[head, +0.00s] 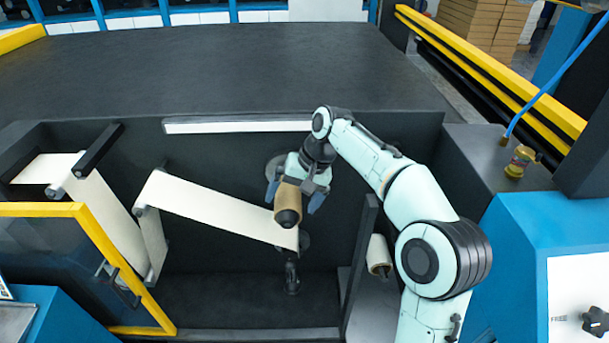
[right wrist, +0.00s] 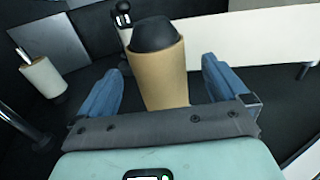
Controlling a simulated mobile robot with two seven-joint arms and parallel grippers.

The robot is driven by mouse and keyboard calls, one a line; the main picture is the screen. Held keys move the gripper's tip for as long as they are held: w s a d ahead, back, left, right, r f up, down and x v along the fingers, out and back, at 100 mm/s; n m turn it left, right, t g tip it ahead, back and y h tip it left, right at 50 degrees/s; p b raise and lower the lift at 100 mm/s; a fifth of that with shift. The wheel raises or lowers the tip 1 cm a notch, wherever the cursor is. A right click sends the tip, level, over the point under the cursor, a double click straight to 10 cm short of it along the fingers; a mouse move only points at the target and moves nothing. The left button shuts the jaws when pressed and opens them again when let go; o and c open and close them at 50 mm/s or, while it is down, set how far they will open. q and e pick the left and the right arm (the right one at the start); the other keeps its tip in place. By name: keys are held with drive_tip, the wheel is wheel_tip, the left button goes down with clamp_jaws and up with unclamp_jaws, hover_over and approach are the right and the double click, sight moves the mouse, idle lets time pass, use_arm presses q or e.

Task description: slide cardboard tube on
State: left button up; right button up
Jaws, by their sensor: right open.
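The brown cardboard tube (head: 287,203) sits around a black spindle (head: 288,218), whose dark rounded end sticks out of the tube's near end. The tube also shows in the right wrist view (right wrist: 160,80), with the spindle end (right wrist: 156,33) at its top. My right gripper (head: 295,198) is open, its blue fingers on either side of the tube. In the right wrist view, gaps show between the tube and both fingers (right wrist: 160,88). The far end of the tube is hidden by the gripper. My left gripper is not in view.
A white web (head: 215,207) runs across rollers left of the tube. Another black spindle (head: 291,278) is below. A white roll on a core (head: 379,256) stands right, beyond a dark upright plate (head: 359,265). A yellow frame (head: 110,258) is at the lower left.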

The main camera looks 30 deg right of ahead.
drive_tip(key=v, duration=1)
drive_tip(key=shift+r, duration=0.1)
